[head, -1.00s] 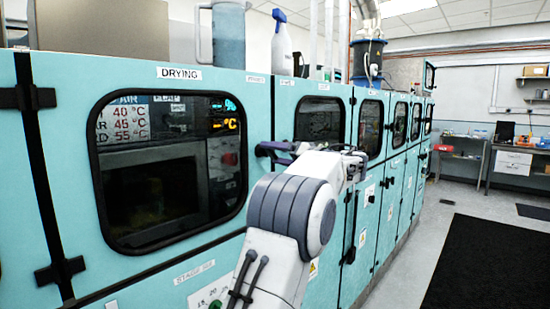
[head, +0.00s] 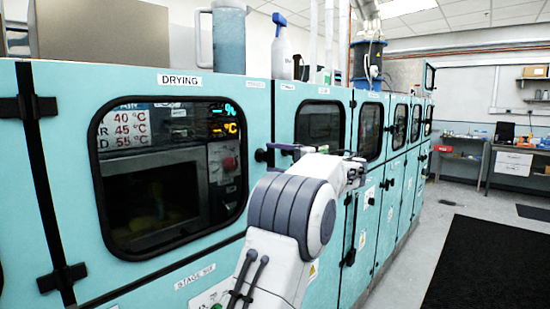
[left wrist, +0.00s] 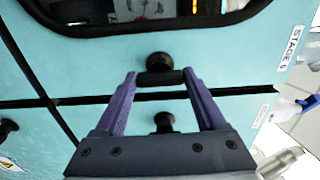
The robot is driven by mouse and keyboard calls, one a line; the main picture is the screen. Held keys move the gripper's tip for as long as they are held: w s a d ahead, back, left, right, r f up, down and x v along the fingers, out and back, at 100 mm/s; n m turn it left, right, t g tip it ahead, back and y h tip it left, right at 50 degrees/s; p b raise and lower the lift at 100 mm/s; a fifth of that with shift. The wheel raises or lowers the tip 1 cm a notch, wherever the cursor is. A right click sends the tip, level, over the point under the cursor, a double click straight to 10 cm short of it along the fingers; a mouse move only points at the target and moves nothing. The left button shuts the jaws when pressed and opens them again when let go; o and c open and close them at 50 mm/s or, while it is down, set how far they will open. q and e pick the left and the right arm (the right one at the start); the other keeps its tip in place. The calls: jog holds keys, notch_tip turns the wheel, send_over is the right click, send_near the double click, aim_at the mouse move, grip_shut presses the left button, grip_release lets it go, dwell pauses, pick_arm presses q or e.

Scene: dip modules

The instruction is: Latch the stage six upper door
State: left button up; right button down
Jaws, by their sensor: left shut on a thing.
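The stage six upper door (head: 255,170) is the teal door with the large dark window under the DRYING label. It looks flush with the cabinet in the head view; I cannot tell whether it is latched. Its black latch (head: 261,155) is at the door's right edge. My left gripper (head: 284,150) is at this latch. In the left wrist view its two purple fingers (left wrist: 160,78) are shut on the black latch (left wrist: 158,64), one on each side, close to the dark door seam (left wrist: 85,102). My right gripper is not in view.
Another black knob (left wrist: 164,122) sits across the seam, between the fingers' bases. More windowed teal doors (head: 320,122) continue to the right. A jug (head: 229,40) and a spray bottle (head: 281,50) stand on top of the cabinet. The floor (head: 415,235) to the right has free room.

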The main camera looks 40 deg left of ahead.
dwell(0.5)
pick_arm(q)
jog(key=o, duration=1.3)
jog(key=shift+d, duration=0.1)
jog(key=shift+d, duration=0.35)
jog(key=d, duration=0.3)
jog(key=d+b, duration=0.1)
jog(key=d, duration=0.2)
jog(key=d+b, duration=0.1)
jog(key=d, duration=0.2)
jog(key=shift+s+d, duration=0.3)
jog(key=shift+s, duration=0.1)
